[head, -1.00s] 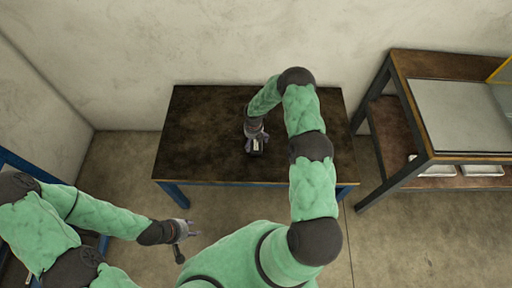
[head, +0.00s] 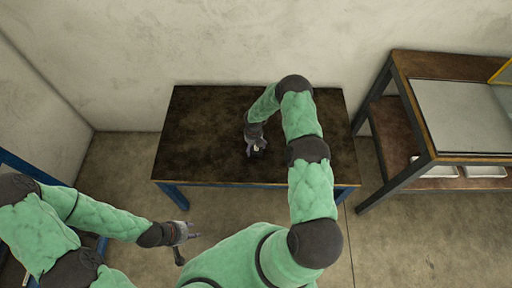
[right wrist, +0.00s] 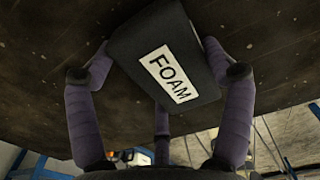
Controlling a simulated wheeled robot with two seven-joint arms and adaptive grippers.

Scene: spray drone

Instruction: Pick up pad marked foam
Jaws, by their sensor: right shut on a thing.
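The pad marked foam (right wrist: 166,62) is a black block with a white label reading FOAM. In the right wrist view it sits between the purple-grey fingers of my right gripper (right wrist: 160,85), which is shut on it. In the head view my right gripper (head: 256,148) is over the dark table, and the pad is mostly hidden by it, with only a small pale bit of the label showing. I cannot tell whether the pad touches the tabletop. My left gripper (head: 186,233) is open and empty, low in front of the table's left side.
The dark table (head: 205,125) is otherwise bare. A workbench with a grey top (head: 455,115) stands to the right, with white trays (head: 437,171) on its lower shelf. A blue frame (head: 60,175) is at the left. A wall is behind the table.

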